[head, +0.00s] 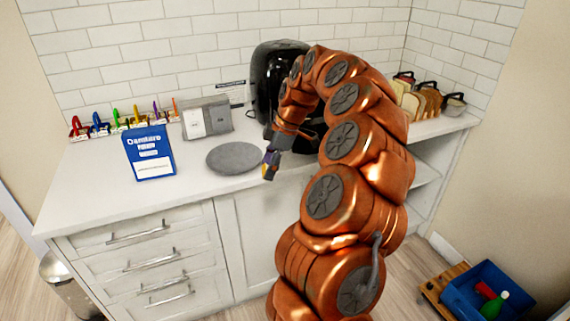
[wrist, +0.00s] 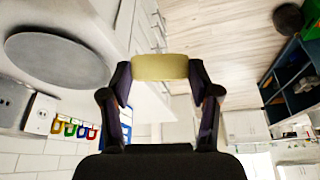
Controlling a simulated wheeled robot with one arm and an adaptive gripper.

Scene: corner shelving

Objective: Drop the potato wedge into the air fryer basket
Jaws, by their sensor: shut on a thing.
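My gripper (head: 270,165) is in front of the counter edge, just right of the round grey plate (head: 235,158). In the wrist view my gripper (wrist: 160,74) is shut on a pale yellow potato wedge (wrist: 160,67), held crosswise between the fingertips. In the head view only a small yellow bit of the wedge shows at the fingertips. The black air fryer (head: 272,72) stands at the back of the counter against the tiled wall. My arm covers much of its front, so I cannot tell how its basket stands. The plate also shows in the wrist view (wrist: 57,60), looking empty.
A blue box (head: 150,153) stands left of the plate. A grey appliance (head: 206,117) and several coloured-handled items line the wall. Bread slices (head: 410,103) are on the right. A blue crate (head: 487,292) is on the floor. The front left counter is clear.

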